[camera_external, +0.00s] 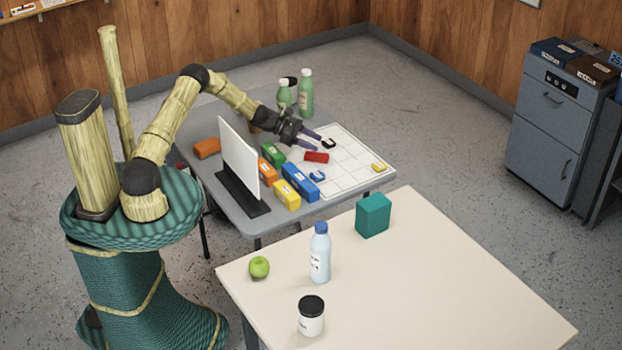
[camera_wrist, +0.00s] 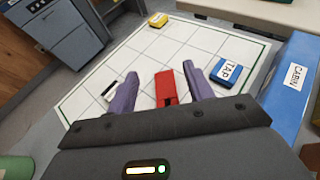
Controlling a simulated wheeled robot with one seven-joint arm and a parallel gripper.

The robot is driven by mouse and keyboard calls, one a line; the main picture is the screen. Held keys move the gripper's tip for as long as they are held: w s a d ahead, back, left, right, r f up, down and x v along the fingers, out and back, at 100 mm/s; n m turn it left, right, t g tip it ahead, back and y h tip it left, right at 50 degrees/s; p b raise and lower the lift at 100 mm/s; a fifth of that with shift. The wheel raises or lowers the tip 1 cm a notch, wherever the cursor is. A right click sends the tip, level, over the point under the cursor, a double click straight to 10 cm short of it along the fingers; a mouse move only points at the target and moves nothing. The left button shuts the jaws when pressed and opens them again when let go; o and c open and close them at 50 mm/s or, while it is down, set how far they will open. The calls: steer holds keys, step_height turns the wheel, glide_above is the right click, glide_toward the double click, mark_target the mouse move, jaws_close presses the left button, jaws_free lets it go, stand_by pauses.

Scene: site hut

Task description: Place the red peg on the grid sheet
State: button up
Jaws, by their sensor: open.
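The red peg (camera_external: 316,157) lies on the left part of the white grid sheet (camera_external: 352,160), on the grey table. In the wrist view the red peg (camera_wrist: 166,88) shows between my two purple fingers, over the grid sheet (camera_wrist: 145,55), its near end hidden by my gripper body. My gripper (camera_external: 317,142) is open, its fingers spread and apart, with the tips close to the peg. It also shows in the wrist view (camera_wrist: 159,73). I cannot tell how high the fingers are above the sheet. Nothing is visibly held.
Around the sheet are a blue TAP piece (camera_wrist: 233,72), a yellow piece (camera_external: 378,167) and a black piece (camera_external: 329,143). A blue block (camera_external: 300,181), a yellow block (camera_external: 286,193) and other blocks line its left side. A white panel (camera_external: 239,150) and green bottles (camera_external: 306,92) stand nearby.

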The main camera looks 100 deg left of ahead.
step_height(320, 180, up, 3)
steer(key=shift+r, duration=0.1)
stand_by(0.9)
steer(key=w+d+r+m+g+h, duration=0.1)
steer(key=w+d+m+g, duration=0.3)
steer(key=d, duration=0.6)
steer(key=w+d+r+m+g+h, duration=0.1)
steer(key=w+d+m+h, duration=0.1)
steer(key=d+m, duration=0.6)
steer(key=w+d+r+m+g+h, duration=0.1)
steer(key=w+d+m+g, duration=0.15)
steer(key=d, duration=0.95)
steer(key=s+d+r+m+g+y, duration=0.1)
steer(key=s+d+r+m+y, duration=0.1)
steer(key=s+d+m, duration=0.6)
steer(key=s+d+r+m+g+y, duration=0.2)
steer(key=s+d+r+m, duration=0.3)
steer(key=d+m, duration=0.8)
steer(key=s+d, duration=0.3)
steer(key=shift+r, duration=0.25)
